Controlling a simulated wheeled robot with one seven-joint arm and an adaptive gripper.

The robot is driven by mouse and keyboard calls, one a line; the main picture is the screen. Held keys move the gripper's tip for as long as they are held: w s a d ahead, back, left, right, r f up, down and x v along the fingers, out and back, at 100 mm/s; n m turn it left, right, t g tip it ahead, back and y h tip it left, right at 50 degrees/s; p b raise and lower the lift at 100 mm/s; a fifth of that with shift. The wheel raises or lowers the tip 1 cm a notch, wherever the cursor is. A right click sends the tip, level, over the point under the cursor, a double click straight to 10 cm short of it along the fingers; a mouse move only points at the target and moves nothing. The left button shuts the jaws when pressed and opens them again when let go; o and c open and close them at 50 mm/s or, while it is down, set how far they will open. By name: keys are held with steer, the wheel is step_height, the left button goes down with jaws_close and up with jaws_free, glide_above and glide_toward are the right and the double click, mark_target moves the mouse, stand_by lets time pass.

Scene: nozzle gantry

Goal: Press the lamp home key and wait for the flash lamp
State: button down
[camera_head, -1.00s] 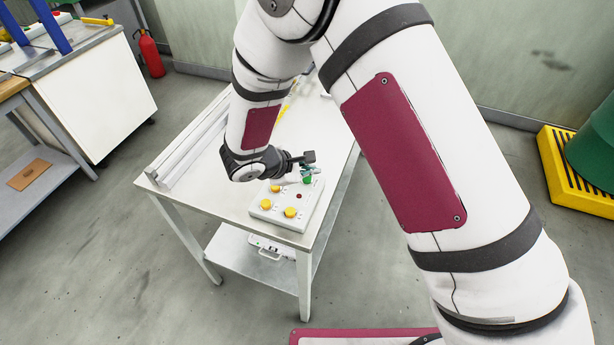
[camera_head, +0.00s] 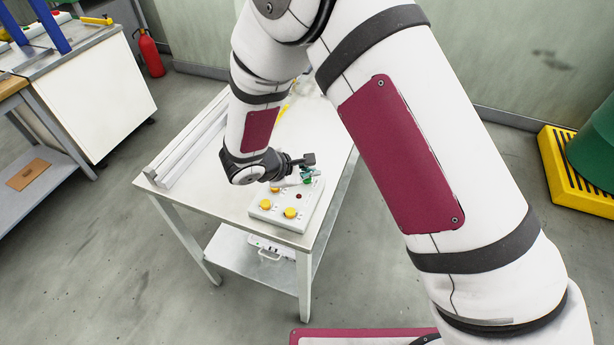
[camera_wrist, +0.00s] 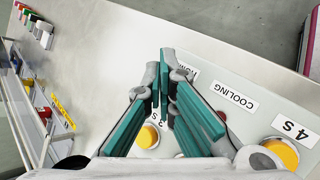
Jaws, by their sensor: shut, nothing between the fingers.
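A pale control box (camera_head: 272,221) stands on the white table.
White rails (camera_head: 190,145) run along the table's left edge. Small coloured items (camera_wrist: 38,30) stand farther along the table in the wrist view. A lower shelf (camera_head: 232,250) holds a white case. A red extinguisher (camera_head: 150,54) stands by the wall.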

mark_target(309, 180)
steer(key=shift+f, duration=0.25)
steer(key=shift+r, duration=0.1)
stand_by(0.4)
steer(key=shift+r, duration=0.85)
steer(key=shift+r+p, duration=1.05)
steer(key=shift+r, duration=1.5)
